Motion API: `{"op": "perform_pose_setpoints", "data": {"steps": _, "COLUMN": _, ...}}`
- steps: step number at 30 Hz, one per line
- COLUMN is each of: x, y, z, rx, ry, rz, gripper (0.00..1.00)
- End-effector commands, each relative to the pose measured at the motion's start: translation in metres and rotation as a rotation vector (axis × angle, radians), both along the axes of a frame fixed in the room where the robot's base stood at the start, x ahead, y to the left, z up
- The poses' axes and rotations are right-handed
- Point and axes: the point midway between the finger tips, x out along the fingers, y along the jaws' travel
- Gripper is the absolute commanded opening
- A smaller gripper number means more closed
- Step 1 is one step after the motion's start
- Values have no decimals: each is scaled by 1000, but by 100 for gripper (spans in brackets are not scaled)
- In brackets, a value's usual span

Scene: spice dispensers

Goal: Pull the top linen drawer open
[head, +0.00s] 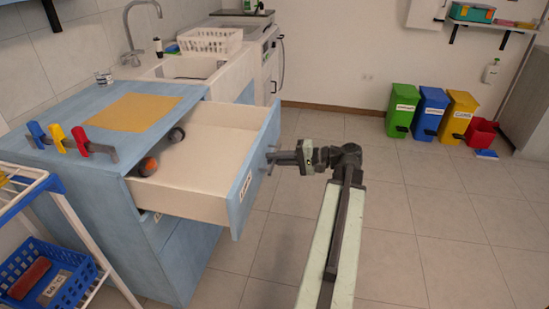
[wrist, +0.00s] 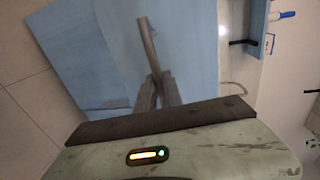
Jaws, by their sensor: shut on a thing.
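The top linen drawer (head: 248,172) of the light blue cabinet stands pulled well out, its pale inside in view. Its front carries a small white label and a metal bar handle (wrist: 147,45). My gripper (head: 275,158) is at the outer face of the drawer front, shut on the handle. In the wrist view, the dark fingers (wrist: 157,84) close around the lower part of the bar. A dark object with an orange end (head: 150,166) shows at the drawer's left side. Another dark round object (head: 177,134) shows toward its back.
A yellow mat (head: 132,112) and several coloured clamp-like items lie on the cabinet top. A white trolley with a blue basket (head: 45,283) stands at the left. A sink (head: 187,67) is behind. Several coloured bins (head: 402,110) stand along the far wall. The tiled floor at right is clear.

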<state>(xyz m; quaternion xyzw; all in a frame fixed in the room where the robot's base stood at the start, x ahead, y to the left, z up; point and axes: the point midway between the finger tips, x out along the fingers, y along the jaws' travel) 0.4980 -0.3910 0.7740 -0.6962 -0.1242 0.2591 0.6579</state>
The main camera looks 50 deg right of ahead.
Motion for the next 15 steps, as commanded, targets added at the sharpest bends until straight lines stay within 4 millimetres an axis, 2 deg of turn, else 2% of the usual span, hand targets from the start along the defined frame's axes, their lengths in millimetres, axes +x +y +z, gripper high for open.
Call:
{"op": "perform_pose_setpoints", "data": {"steps": 3, "x": 4, "y": -1, "z": 1, "rx": 0, "ry": -5, "rz": -6, "gripper": 0}}
{"op": "perform_pose_setpoints", "data": {"steps": 4, "x": 4, "y": -1, "z": 1, "rx": -1, "ry": -5, "rz": -5, "gripper": 16}}
{"op": "perform_pose_setpoints", "data": {"steps": 6, "x": 5, "y": 1, "z": 1, "rx": 0, "ry": -5, "rz": -3, "gripper": 33}}
{"op": "perform_pose_setpoints", "data": {"steps": 15, "x": 4, "y": 3, "z": 1, "rx": 0, "ry": -3, "rz": 3, "gripper": 33}}
